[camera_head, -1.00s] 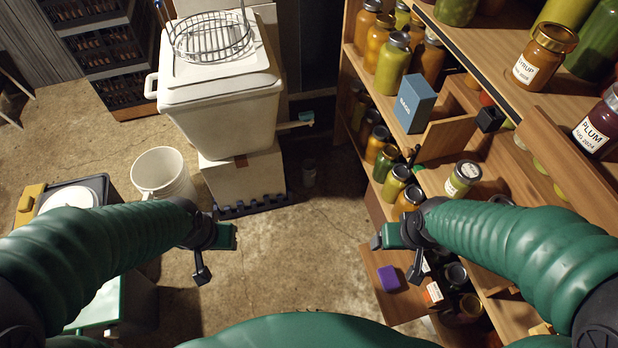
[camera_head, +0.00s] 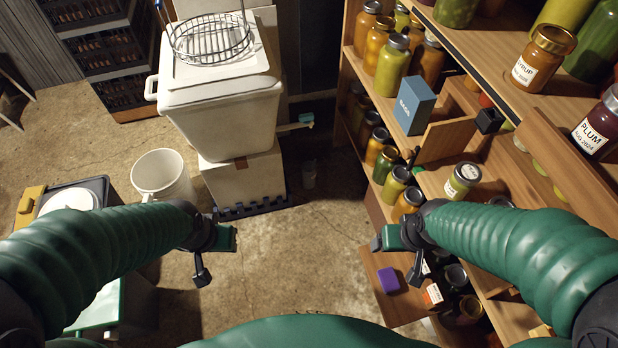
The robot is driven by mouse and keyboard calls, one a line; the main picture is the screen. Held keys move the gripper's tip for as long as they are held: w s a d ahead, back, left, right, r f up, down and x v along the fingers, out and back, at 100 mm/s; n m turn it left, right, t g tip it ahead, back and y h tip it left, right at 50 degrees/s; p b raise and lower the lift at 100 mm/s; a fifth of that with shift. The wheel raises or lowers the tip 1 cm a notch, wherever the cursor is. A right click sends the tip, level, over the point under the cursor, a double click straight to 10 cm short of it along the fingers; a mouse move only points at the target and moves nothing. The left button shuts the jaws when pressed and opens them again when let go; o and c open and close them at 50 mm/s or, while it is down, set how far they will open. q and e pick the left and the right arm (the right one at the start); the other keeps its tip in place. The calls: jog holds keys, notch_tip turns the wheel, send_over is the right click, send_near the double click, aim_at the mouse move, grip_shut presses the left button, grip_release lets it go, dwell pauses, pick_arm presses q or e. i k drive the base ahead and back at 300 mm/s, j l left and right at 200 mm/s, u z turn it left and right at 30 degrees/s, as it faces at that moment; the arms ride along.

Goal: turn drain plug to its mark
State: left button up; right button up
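A white lidded cooler (camera_head: 222,118) stands at upper centre-left on a white box with a dark slatted base. From its lower right side a short pale spout (camera_head: 291,126) sticks out, with a small teal piece (camera_head: 306,119) at its end. This may be the drain plug; it is too small to make out a mark. My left gripper (camera_head: 216,256) hangs over the floor, below and left of the spout, with its fingers apart and nothing between them. My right gripper (camera_head: 388,258) is beside the shelf's lower front, also spread and empty. Neither touches the cooler.
A white bucket (camera_head: 161,176) stands left of the cooler. A wooden shelf (camera_head: 466,143) with jars and a blue box (camera_head: 413,105) fills the right. A wire basket (camera_head: 210,37) sits on the cooler lid. The floor (camera_head: 300,245) between my grippers is clear.

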aim_at(306, 118)
jog(key=i+j, duration=0.35)
jog(key=i+l, duration=0.15)
jog(key=i, duration=0.25)
jog(key=i+l+z, duration=0.1)
jog(key=i, duration=0.25)
jog(key=i+j, duration=0.15)
jog(key=i, duration=0.35)
